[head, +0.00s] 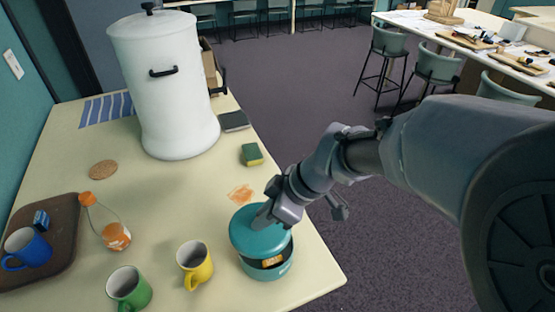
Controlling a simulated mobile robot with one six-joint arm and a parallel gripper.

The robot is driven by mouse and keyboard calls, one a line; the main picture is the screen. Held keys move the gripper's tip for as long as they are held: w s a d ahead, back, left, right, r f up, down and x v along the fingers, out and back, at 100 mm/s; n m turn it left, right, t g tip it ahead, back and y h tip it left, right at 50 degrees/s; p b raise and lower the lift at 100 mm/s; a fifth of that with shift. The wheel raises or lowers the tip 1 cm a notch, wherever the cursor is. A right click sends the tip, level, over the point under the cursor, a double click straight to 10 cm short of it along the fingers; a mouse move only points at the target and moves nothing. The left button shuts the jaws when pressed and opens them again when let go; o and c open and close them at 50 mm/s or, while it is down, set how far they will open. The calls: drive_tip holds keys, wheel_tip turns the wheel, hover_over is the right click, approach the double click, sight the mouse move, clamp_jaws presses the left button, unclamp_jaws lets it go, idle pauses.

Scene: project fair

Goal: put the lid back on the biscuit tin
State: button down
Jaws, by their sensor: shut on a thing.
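The biscuit tin (266,273) is a round teal tin near the table's front right edge. Its teal lid (257,236) is over the tin, tilted, with a gap at the front. Through the gap I see an orange-brown item (272,262) inside the tin. My gripper (266,216) reaches in from the right and is shut on the lid near its top. The fingertips partly hide the lid's middle, and its knob or handle is not clear. I cannot tell whether the lid's back edge touches the tin's rim.
A yellow mug (195,264) and a green mug (129,289) stand left of the tin. An orange-capped bottle (113,232), tray (62,240) with blue mug (27,247), sponge (252,154) and white urn (168,95) are further off. An orange stain (241,193) lies behind the tin.

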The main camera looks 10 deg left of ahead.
sight(276, 227)
drive_tip(key=shift+d+f, duration=0.15)
drive_tip(key=shift+f, duration=0.05)
drive_tip(key=f+b, duration=0.2)
drive_tip(key=f, duration=0.1)
drive_tip(key=f+b, duration=0.1)
drive_tip(key=f, duration=0.1)
drive_tip(key=shift+d+b, duration=0.35)
drive_tip(key=shift+d, duration=0.05)
drive_tip(key=shift+f+b, duration=0.45)
drive_tip(key=shift+b, duration=0.15)
drive_tip(key=shift+r, duration=0.1)
drive_tip(key=shift+b, duration=0.7)
drive_tip(key=shift+f+b, duration=0.25)
drive_tip(key=shift+b, duration=0.6)
idle(0.6)
idle(0.4)
